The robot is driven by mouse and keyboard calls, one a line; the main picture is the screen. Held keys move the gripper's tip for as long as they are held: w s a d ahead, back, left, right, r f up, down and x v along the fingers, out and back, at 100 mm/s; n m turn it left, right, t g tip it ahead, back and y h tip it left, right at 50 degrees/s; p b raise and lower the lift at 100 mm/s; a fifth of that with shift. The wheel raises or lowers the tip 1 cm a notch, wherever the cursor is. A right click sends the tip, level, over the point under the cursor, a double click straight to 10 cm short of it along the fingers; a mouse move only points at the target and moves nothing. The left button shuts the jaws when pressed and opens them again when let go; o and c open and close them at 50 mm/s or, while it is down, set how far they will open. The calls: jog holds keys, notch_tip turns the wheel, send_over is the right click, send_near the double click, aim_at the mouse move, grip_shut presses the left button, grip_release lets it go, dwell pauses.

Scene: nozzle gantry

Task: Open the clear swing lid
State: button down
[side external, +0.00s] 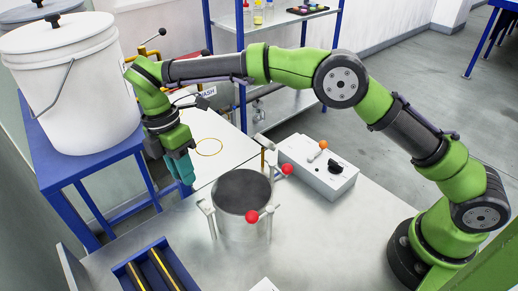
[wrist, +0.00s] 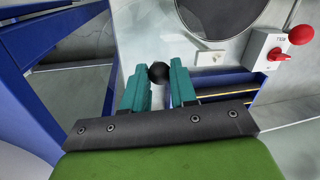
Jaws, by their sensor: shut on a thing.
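My gripper (side external: 182,172) points down at the left of the metal pot (side external: 240,226) in the side view. In the wrist view its teal fingers (wrist: 160,80) are closed around a small black ball knob (wrist: 158,71). In the side view the fingers hide this knob. The clear lid itself does not stand out in either view, so I cannot tell its angle or how the knob joins it. The pot has a dark round top (side external: 242,190), which also shows in the wrist view (wrist: 215,14).
Red ball handles (side external: 252,216) stand around the pot. A white box with an orange knob (side external: 317,168) is behind it at right. A blue tray (side external: 133,275) lies in front. White buckets (side external: 75,100) stand on a blue stand at left. The front right bench is mostly clear.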

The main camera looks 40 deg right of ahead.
jog(key=shift+a, duration=0.2)
dwell(0.3)
jog(key=c, duration=0.9)
grip_release()
notch_tip(320, 180, up, 4)
jog(key=shift+f, duration=0.1)
jog(key=s+d+r, duration=0.1)
jog(key=s+d, duration=0.8)
jog(key=s, duration=0.4)
jog(key=shift+r, duration=0.15)
jog(key=shift+d, duration=0.1)
